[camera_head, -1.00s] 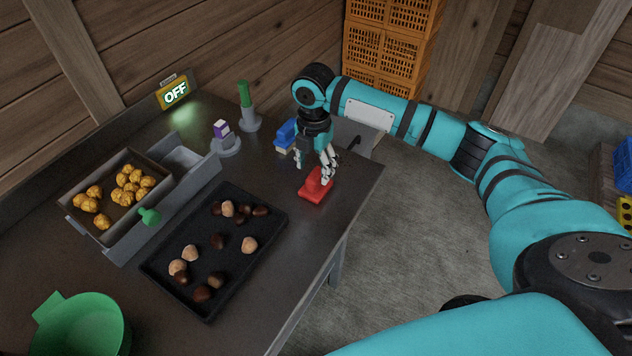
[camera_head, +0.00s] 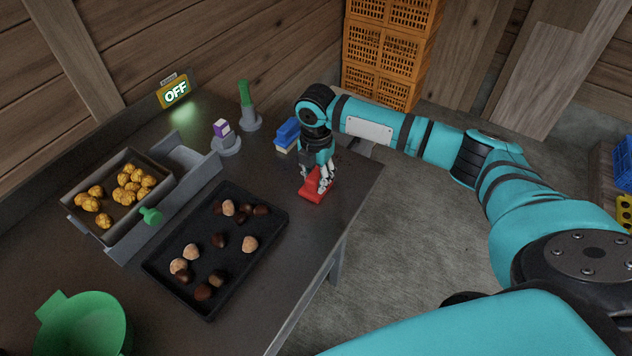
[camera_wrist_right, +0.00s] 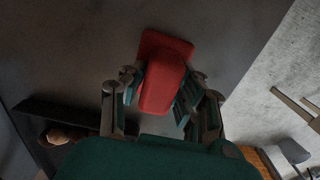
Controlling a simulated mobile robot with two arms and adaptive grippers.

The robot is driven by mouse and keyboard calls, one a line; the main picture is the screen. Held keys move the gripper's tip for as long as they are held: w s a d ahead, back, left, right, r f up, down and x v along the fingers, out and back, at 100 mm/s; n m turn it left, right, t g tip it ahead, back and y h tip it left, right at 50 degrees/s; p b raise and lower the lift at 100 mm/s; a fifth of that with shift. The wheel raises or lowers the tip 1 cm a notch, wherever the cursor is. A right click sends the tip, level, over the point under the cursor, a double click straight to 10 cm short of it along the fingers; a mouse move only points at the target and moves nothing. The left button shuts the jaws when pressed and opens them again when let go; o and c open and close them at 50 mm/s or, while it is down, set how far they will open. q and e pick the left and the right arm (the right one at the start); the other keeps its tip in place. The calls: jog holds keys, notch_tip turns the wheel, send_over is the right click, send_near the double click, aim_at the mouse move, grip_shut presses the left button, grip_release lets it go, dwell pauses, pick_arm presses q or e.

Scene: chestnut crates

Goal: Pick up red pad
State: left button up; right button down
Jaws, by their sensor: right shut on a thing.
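The red pad (camera_head: 311,195) sits on the dark table near its right edge. It has a flat base and a raised upper part. My right gripper (camera_head: 316,183) points down over it, with its fingers shut on the raised part. In the right wrist view, the red pad (camera_wrist_right: 163,80) lies between the two fingers of the right gripper (camera_wrist_right: 160,92), and its base shows beyond them. The pad appears to rest on the table; I see no clear gap under it. My left gripper is not in view.
A black tray (camera_head: 162,263) with chestnuts lies left of the pad. A blue and yellow block (camera_head: 287,134) stands close behind the gripper. A metal bin (camera_head: 104,240) with golden pieces, a green bowl (camera_head: 84,322) and two stands are farther left. The table's right edge is near.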

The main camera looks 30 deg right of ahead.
aim_at(316, 174)
jog(key=shift+r, duration=0.15)
jog(key=shift+w+r, duration=0.1)
jog(key=shift+r, duration=0.15)
notch_tip(316, 174, up, 3)
jog(key=shift+a+f+b, duration=0.1)
jog(key=shift+b, duration=0.25)
jog(key=s+a, duration=0.2)
jog(key=s, duration=0.2)
jog(key=s+a+r, duration=0.1)
jog(key=s+a, duration=0.2)
jog(key=s, duration=0.2)
jog(key=s+a+b, duration=0.1)
jog(key=s+a, duration=0.1)
jog(key=s, duration=0.3)
jog(key=shift+a+r, duration=0.25)
jog(key=shift+a, duration=0.15)
